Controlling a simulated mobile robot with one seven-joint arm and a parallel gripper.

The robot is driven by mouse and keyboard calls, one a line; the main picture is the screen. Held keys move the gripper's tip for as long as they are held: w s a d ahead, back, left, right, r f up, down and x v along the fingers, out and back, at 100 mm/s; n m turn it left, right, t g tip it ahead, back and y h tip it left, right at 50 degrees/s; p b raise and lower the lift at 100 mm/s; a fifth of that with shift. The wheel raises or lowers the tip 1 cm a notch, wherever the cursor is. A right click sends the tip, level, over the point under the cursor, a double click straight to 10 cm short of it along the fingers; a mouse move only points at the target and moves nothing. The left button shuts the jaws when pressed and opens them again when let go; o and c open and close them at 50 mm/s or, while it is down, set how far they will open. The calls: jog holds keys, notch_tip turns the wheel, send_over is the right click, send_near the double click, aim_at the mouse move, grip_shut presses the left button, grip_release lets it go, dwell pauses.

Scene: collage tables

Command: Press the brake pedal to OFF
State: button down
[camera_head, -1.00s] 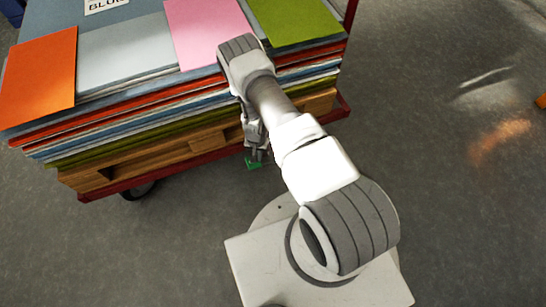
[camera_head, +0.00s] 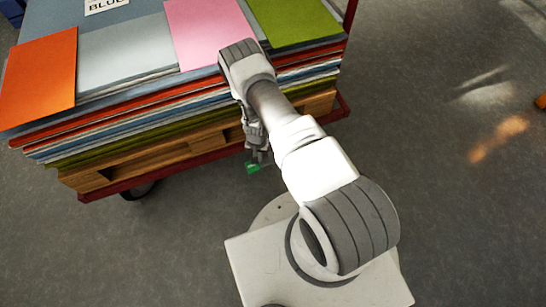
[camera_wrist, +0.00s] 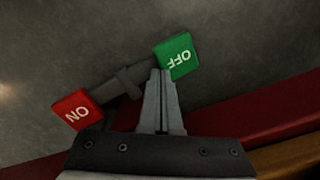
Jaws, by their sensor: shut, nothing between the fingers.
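The brake pedal (camera_wrist: 122,82) is a dark bar with a red ON pad (camera_wrist: 77,111) at its left end and a green OFF pad (camera_wrist: 177,54) at its right end in the wrist view. My gripper (camera_wrist: 160,72) is shut and empty, with its fingertips over the lower left edge of the green pad; I cannot tell whether they touch it. In the head view the green pad (camera_head: 253,168) shows just below my gripper (camera_head: 259,160), beside the cart's near edge. The red pad is hidden there.
The red cart (camera_head: 215,160) carries a wooden pallet (camera_head: 195,145) with stacked coloured sheets, close beside my arm. A dark wheel (camera_head: 138,190) sits under its near side. The grey floor is open to the right.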

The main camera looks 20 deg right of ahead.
notch_tip(320, 180, up, 7)
jog(key=p, duration=0.4)
jog(key=shift+f, duration=0.15)
dwell(0.6)
